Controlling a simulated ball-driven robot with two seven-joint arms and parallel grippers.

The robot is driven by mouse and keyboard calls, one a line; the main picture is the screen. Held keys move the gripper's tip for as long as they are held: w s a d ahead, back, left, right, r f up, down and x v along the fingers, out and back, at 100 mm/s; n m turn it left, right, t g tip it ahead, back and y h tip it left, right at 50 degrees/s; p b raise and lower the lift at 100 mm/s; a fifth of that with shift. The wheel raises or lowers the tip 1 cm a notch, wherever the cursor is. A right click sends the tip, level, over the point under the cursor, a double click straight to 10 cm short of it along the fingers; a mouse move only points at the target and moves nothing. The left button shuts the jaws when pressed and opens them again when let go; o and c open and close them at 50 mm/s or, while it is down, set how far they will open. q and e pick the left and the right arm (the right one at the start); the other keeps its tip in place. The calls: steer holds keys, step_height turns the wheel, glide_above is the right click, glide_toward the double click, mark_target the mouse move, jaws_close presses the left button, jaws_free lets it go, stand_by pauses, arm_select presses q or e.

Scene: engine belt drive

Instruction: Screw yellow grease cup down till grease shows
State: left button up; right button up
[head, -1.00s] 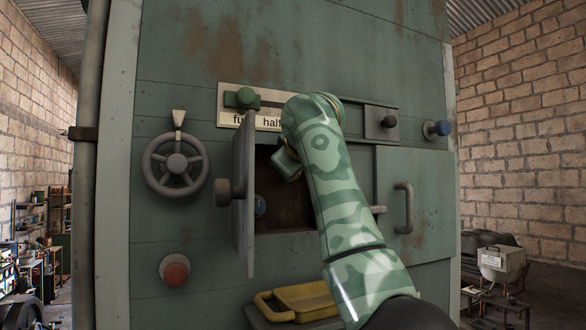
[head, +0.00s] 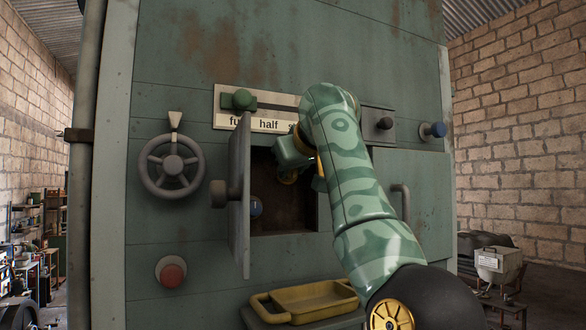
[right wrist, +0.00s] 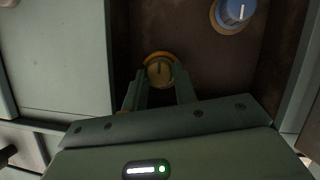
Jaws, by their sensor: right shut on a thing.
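The yellow grease cup (right wrist: 160,72) is on the dark back wall of an open compartment (head: 290,215) in the green cabinet. A brighter orange-yellow ring shows around its far edge in the right wrist view; I cannot tell whether this is grease. My right gripper (right wrist: 160,88) is shut on the cup, one finger on each side. In the head view the right gripper (head: 289,172) reaches into the upper part of the compartment, and my arm hides part of the opening. My left gripper is not in view.
A blue knob with a white mark (right wrist: 234,12) sits beside the cup inside the compartment. The compartment's door (head: 241,200) stands open at the left. A handwheel (head: 171,167), a red button (head: 171,273) and a yellow tray (head: 310,300) are around it.

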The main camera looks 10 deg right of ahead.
steer(key=shift+w+f, duration=0.1)
steer(key=shift+f, duration=0.2)
steer(key=o, duration=0.7)
steer(key=shift+r, duration=0.15)
steer(key=b+v, duration=0.8)
steer(key=v, duration=0.8)
steer(key=shift+s, duration=0.2)
